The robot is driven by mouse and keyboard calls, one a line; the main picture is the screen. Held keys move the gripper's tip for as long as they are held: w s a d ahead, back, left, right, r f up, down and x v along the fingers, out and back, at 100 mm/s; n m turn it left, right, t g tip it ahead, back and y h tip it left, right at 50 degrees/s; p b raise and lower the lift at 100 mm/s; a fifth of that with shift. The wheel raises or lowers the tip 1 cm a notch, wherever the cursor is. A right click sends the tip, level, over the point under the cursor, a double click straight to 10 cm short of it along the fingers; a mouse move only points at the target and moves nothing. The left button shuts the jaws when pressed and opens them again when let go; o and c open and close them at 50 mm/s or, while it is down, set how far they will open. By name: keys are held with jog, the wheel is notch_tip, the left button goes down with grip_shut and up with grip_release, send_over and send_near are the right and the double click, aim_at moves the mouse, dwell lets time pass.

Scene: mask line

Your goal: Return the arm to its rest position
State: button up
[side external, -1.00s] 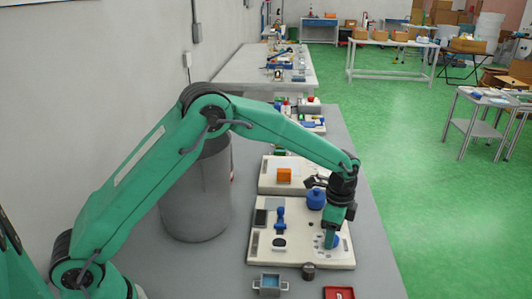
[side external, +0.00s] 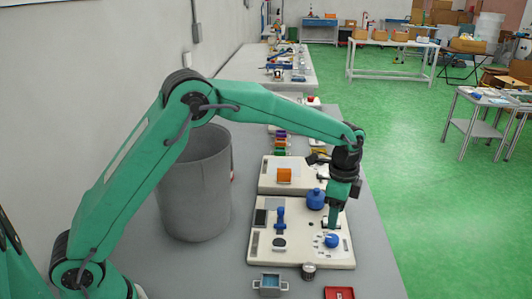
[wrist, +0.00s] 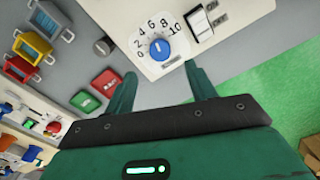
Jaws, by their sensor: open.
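My gripper (side external: 331,222) is green and points down above the right part of a cream panel board (side external: 290,262). In the wrist view its two fingers (wrist: 160,88) are spread apart with nothing between them. A blue knob (side external: 332,241) on the board lies just below and in front of the fingertips in the side view. In the wrist view the knob (wrist: 159,49) sits on a white dial numbered 0 to 10, beyond the fingertips and apart from them. My arm is bent, reaching out over the table.
A blue round-topped part (side external: 316,199) stands on the board close to my gripper. A blue lever (side external: 280,218) stands left of it. A large grey bin (side external: 195,190) stands left, near my arm.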

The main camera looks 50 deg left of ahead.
jog(key=s+a+r+n+t, duration=0.3)
jog(key=s+a+r+n, duration=0.45)
jog(key=s+r, duration=0.6)
jog(key=s+a+n+t, duration=0.1)
jog(key=s+a+n, duration=0.2)
jog(key=s, duration=0.5)
jog(key=s+a+n+t, duration=0.1)
jog(key=s+a+n, duration=0.2)
jog(key=s, duration=0.5)
jog(key=shift+s+a+t, duration=0.3)
jog(key=shift+a, duration=0.45)
jog(key=shift+r, duration=0.1)
